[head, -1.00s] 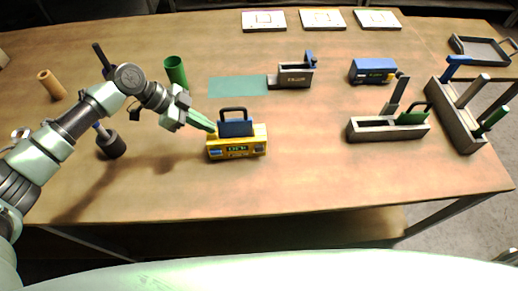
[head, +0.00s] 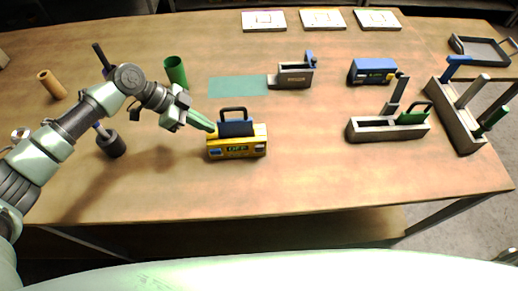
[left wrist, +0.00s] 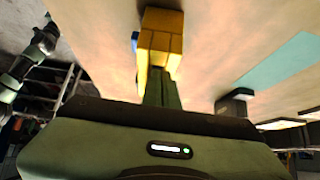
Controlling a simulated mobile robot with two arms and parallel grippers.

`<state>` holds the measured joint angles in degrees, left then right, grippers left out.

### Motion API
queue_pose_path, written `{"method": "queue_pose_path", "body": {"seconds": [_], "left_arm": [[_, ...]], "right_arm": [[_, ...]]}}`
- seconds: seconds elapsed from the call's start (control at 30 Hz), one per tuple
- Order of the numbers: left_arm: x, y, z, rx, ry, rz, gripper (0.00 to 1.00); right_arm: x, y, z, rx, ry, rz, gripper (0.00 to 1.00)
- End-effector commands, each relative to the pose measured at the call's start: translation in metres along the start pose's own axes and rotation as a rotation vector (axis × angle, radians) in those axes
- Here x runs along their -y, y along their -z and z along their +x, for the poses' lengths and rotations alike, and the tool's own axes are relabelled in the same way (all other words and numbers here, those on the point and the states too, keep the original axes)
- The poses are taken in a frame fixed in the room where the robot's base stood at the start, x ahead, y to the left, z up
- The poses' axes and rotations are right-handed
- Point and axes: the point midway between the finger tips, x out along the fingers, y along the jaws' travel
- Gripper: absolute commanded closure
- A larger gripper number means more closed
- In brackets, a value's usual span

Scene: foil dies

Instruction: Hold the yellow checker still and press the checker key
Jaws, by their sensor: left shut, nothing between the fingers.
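The yellow checker (head: 240,149) stands upright on the wooden table, with a dark blue block and black handle on top and a small display on its front. My left gripper (head: 211,128) is shut and empty, its green fingertips at the checker's upper left end. In the left wrist view the shut fingers (left wrist: 161,92) point at the yellow checker (left wrist: 162,38), and a bit of blue shows at its left. Whether the tips touch it I cannot tell. Which part is the checker key I cannot tell. My right gripper is out of view.
A green cup (head: 175,70) and a dark cylinder (head: 112,144) stand near my left arm. A teal mat (head: 238,86), a grey device (head: 294,76), a blue block (head: 373,70) and a grey tray (head: 388,133) lie behind and right. The table front is clear.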

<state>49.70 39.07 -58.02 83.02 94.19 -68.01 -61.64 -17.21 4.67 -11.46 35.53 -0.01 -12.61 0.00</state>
Motion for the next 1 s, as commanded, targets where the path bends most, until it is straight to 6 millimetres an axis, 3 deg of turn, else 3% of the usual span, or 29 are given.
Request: {"method": "queue_pose_path", "body": {"seconds": [1.0], "left_arm": [[0.0, -0.0058, 0.007, 0.0, 0.0, 0.0, 1.0]], "right_arm": [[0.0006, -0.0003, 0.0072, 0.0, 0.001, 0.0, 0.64]]}}
